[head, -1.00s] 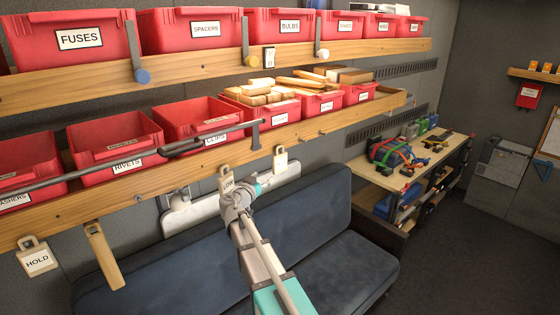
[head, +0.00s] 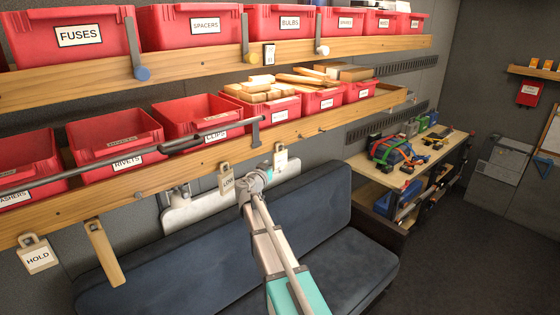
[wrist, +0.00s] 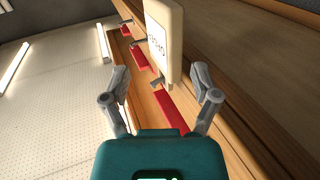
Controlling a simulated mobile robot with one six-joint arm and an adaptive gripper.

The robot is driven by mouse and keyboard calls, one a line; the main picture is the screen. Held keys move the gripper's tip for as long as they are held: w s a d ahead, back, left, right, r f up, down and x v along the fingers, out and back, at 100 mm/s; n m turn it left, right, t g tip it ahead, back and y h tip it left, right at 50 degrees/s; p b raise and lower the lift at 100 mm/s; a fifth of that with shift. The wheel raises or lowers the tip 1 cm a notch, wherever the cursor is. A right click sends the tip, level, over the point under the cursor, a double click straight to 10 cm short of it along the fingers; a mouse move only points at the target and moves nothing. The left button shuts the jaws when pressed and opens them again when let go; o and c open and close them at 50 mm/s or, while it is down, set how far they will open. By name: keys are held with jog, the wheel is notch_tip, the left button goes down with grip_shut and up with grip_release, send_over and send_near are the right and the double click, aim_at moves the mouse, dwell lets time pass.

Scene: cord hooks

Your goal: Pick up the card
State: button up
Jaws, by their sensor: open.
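Several pale tags hang on the front of the lower wooden shelf. One card (head: 280,160) hangs just right of my gripper (head: 264,172) in the head view; its print is too small to read there. A second tag (head: 227,181) hangs to the left of my gripper, and a HOLD tag (head: 37,254) hangs at the far left. In the wrist view a cream card (wrist: 163,40) with dark print stands ahead, between and beyond the spread fingers of my gripper (wrist: 160,84). The fingers are open and empty, apart from the card.
Red bins (head: 112,140) line the lower shelf (head: 190,170), with a grey rod (head: 130,155) along its front. A wooden piece (head: 104,252) hangs near the HOLD tag. A dark blue bench (head: 190,245) lies below. A workbench (head: 370,171) stands at the right.

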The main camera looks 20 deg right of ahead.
aim_at(279, 159)
jog(key=shift+w+d, duration=0.25)
jog(key=shift+d, duration=0.1)
jog(key=shift+x, duration=2.6)
jog(key=shift+r, duration=0.2)
grip_shut()
